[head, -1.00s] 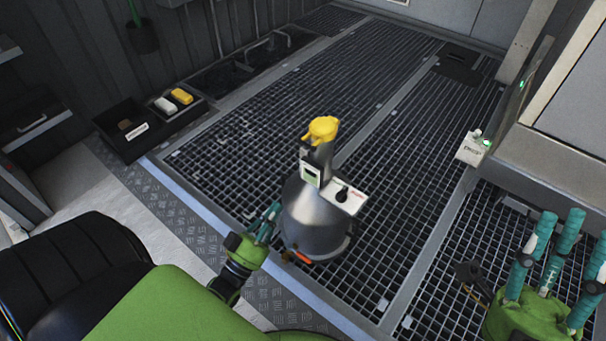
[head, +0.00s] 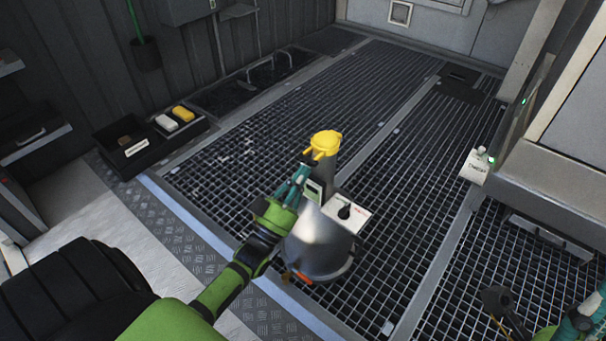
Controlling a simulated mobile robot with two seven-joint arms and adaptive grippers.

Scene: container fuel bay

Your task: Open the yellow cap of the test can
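The test can (head: 325,242) is a grey metal can standing upright on the floor grating. Its neck carries a yellow cap (head: 326,141), which sits on top and looks closed. A small display and a white panel with a black knob (head: 345,211) are on its upper body. My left gripper (head: 299,176) reaches up from the lower left, its teal fingers beside the neck, just below and left of the cap. I cannot tell whether the fingers touch the can or how far apart they are. My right gripper (head: 577,325) is partly cut off at the lower right corner, away from the can.
A black tray (head: 124,160) with a yellow and a white block stands at the left by the wall. A small white box (head: 475,167) is on the right. The grating (head: 290,120) behind the can is clear.

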